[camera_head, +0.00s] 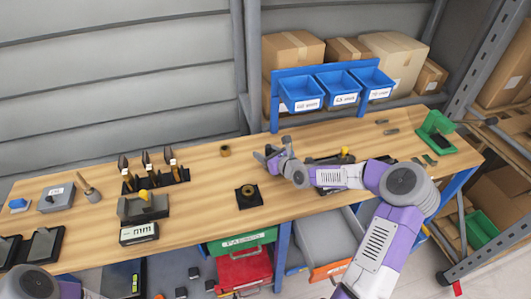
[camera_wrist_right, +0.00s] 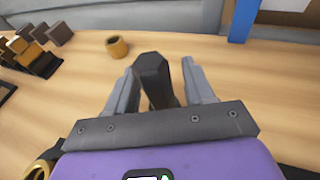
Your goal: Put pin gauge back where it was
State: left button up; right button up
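My right gripper (camera_head: 273,152) is above the middle of the table, right of the tool rack. In the right wrist view its two grey fingers (camera_wrist_right: 160,85) stand on either side of a dark hexagonal handle, which looks to be the pin gauge (camera_wrist_right: 153,78). The rack's tools also show at the left of the right wrist view (camera_wrist_right: 30,50). My left arm shows at the bottom left; its gripper is out of view.
A brass ring (camera_head: 225,151) stands between rack and right gripper. A black square block with a ring (camera_head: 248,196) is in front. A grey block with a yellow part (camera_head: 143,207) stands before the rack. Blue bins (camera_head: 301,92) line the back; a green holder (camera_head: 436,132) is right.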

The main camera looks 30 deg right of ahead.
jog(key=shift+r, duration=0.2)
jog(key=p+v, duration=0.4)
jog(key=v, duration=0.8)
jog(key=shift+p, duration=0.3)
